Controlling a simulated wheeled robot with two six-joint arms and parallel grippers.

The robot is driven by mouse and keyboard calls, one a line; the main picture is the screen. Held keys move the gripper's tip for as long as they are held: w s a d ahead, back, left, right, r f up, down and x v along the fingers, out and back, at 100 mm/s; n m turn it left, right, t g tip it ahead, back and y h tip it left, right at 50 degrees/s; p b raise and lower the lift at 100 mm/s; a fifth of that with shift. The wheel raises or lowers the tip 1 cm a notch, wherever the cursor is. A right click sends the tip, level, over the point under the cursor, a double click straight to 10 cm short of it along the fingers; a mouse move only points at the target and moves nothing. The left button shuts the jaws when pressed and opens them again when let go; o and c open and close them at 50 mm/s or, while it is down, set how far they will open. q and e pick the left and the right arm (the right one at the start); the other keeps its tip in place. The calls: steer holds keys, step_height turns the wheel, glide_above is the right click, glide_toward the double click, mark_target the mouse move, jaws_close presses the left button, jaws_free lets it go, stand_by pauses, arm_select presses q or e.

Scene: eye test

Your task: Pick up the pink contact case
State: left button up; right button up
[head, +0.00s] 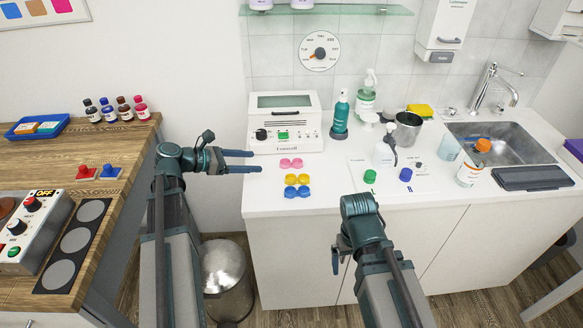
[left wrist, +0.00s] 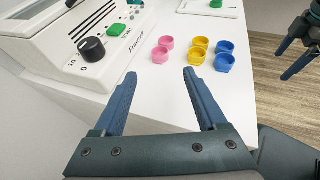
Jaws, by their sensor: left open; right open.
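The pink contact case (head: 291,163), a pair of joined round cups, lies on the white counter in front of the white machine. It also shows in the left wrist view (left wrist: 163,48), beyond my fingertips. My left gripper (head: 257,161) is open and empty, its fingers pointing right toward the pink case, with a gap between; in the left wrist view the gripper (left wrist: 160,76) has the case ahead between its finger lines. My right gripper (head: 340,263) is open, low in front of the counter, partly hidden by its own arm; it shows at the left wrist view's right edge (left wrist: 288,62).
A yellow case (head: 298,179) and a blue case (head: 297,192) lie just in front of the pink one. The machine (head: 284,123) stands close behind. Green (head: 370,176) and blue (head: 405,174) caps, a teal bottle (head: 341,112) and a sink (head: 510,143) are further right.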

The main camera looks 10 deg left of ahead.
mark_target(281, 163)
arm_select(q)
steer(key=b+x, duration=0.1)
steer(key=x, duration=0.4)
steer(key=b+x, duration=0.2)
steer(key=x, duration=0.3)
steer(key=shift+f, duration=0.15)
jaws_close()
